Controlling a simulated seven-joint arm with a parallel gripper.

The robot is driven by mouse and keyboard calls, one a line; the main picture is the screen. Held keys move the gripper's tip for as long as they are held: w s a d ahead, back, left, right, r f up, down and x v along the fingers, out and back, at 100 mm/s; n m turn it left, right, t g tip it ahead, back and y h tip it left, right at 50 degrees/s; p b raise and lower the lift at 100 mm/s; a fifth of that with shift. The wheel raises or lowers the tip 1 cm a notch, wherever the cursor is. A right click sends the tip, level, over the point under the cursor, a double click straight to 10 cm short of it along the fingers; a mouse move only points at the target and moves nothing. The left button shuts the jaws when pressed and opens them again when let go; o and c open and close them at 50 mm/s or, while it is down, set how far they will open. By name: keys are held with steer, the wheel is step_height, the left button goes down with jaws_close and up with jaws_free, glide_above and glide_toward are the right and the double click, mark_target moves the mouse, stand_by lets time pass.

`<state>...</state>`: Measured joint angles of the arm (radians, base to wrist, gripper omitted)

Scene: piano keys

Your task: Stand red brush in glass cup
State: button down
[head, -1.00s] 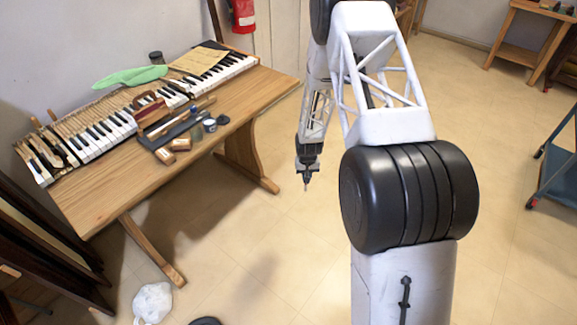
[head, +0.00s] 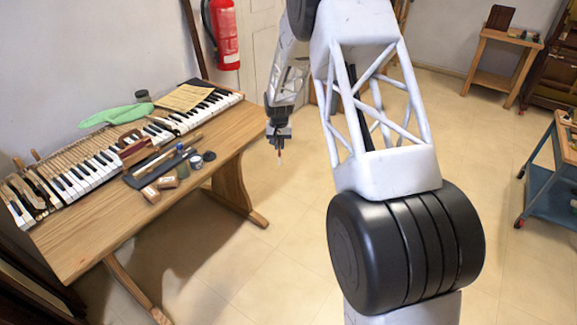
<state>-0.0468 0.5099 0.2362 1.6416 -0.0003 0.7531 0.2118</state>
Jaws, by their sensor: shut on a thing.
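My gripper (head: 279,142) hangs pointing down in the head view, just right of the workbench's right edge and over the floor. It is shut on a thin, small item with a reddish tint (head: 280,155), which points downward. This looks like the red brush, but it is too small to be sure. I cannot make out a clear glass cup. A small round container (head: 196,161) and a dark lidded one (head: 209,156) stand near the bench's middle, left of my gripper.
The wooden bench (head: 110,238) carries a piano keyboard (head: 85,175), a green cloth (head: 115,115), a dark tray (head: 160,168), wooden blocks (head: 167,181) and a dark jar (head: 142,96). A fire extinguisher (head: 222,35) hangs behind. A blue trolley (head: 555,195) stands right. Floor between is clear.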

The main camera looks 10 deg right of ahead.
steer(key=s+a+r+n, duration=0.2)
steer(key=a+r, duration=0.4)
steer(key=a, duration=0.6)
steer(key=s+a+r+n, duration=0.2)
steer(key=a+r+n, duration=0.3)
steer(key=a, duration=0.7)
steer(key=s+a+r+n, duration=0.2)
steer(key=a+r, duration=0.5)
steer(key=a, duration=0.6)
steer(key=shift+r+n, duration=0.4)
steer(key=shift+n, duration=0.5)
steer(key=shift+s+a, duration=0.1)
steer(key=shift+f, duration=0.3)
step_height(320, 180, down, 10)
steer(key=shift+f, duration=0.25)
steer(key=c, duration=1.1)
jaws_free()
